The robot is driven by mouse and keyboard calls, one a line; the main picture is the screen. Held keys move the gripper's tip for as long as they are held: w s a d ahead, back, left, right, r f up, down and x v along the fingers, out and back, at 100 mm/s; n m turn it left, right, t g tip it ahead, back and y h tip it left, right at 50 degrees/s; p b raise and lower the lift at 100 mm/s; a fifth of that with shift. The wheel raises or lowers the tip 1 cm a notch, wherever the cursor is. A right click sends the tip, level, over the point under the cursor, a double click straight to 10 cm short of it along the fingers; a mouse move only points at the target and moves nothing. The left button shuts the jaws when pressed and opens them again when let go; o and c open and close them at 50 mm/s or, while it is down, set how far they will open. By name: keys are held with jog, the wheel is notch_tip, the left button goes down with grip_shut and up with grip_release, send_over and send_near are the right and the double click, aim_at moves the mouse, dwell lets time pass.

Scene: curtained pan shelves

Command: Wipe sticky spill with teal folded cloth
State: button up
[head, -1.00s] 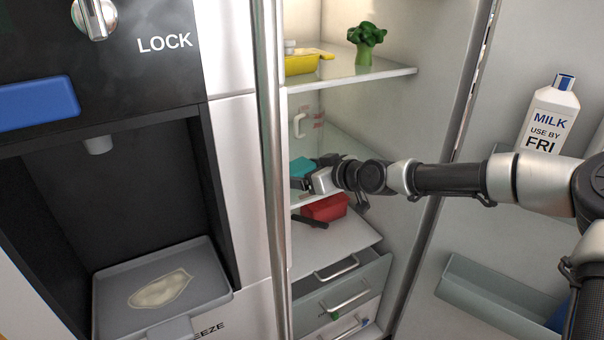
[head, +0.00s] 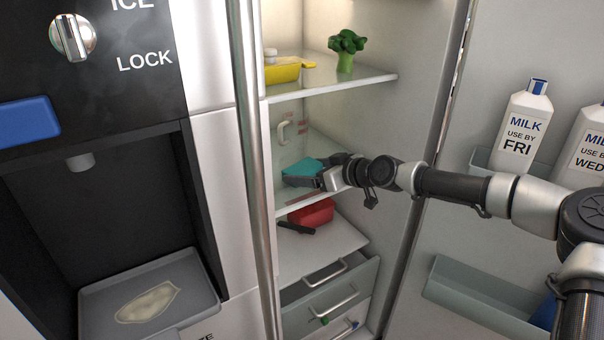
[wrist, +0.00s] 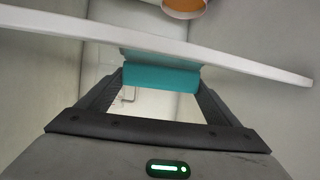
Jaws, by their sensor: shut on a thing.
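The teal folded cloth (head: 299,169) is held in my gripper (head: 304,178), at the middle glass shelf inside the open fridge. In the wrist view the cloth (wrist: 160,76) lies between both fingertips (wrist: 160,84), and a pale shelf edge crosses in front of part of it. Whether the cloth touches the shelf is unclear. The sticky spill (head: 148,304) is a pale beige patch on the grey dispenser tray (head: 95,305) at lower left. My gripper is far to the right of the spill, beyond the door handle.
A vertical metal handle (head: 254,180) stands between dispenser and shelves. Broccoli (head: 346,50) and a yellow container (head: 284,72) sit on the upper shelf (head: 375,78). A red container (head: 312,212) is below my gripper. Milk cartons (head: 522,130) stand in the door at right.

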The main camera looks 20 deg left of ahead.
aim_at(322, 167)
jog(key=shift+w+d+f+b, duration=0.15)
jog(key=shift+w+d+b, duration=0.3)
jog(key=shift+w+d, duration=1.2)
jog(key=shift+a, duration=0.1)
jog(key=shift+s+a+r, duration=0.15)
jog(key=shift+s+a, duration=0.55)
jog(key=shift+s, duration=0.05)
jog(key=shift+s+a+r, duration=0.1)
jog(key=shift+s+a, duration=0.55)
jog(key=shift+s, duration=0.1)
jog(key=shift+s+a+f+b, duration=0.1)
jog(key=shift+s+a+b, duration=0.2)
jog(key=shift+s+a, duration=0.8)
jog(key=shift+s+a+f+b, duration=0.1)
jog(key=shift+s+a+b, duration=0.2)
jog(key=shift+s+a, duration=0.8)
jog(key=shift+s+a+f, duration=0.15)
jog(key=shift+s+a, duration=0.15)
jog(key=shift+s, duration=0.5)
jog(key=shift+r+p, duration=1)
jog(key=shift+r, duration=0.65)
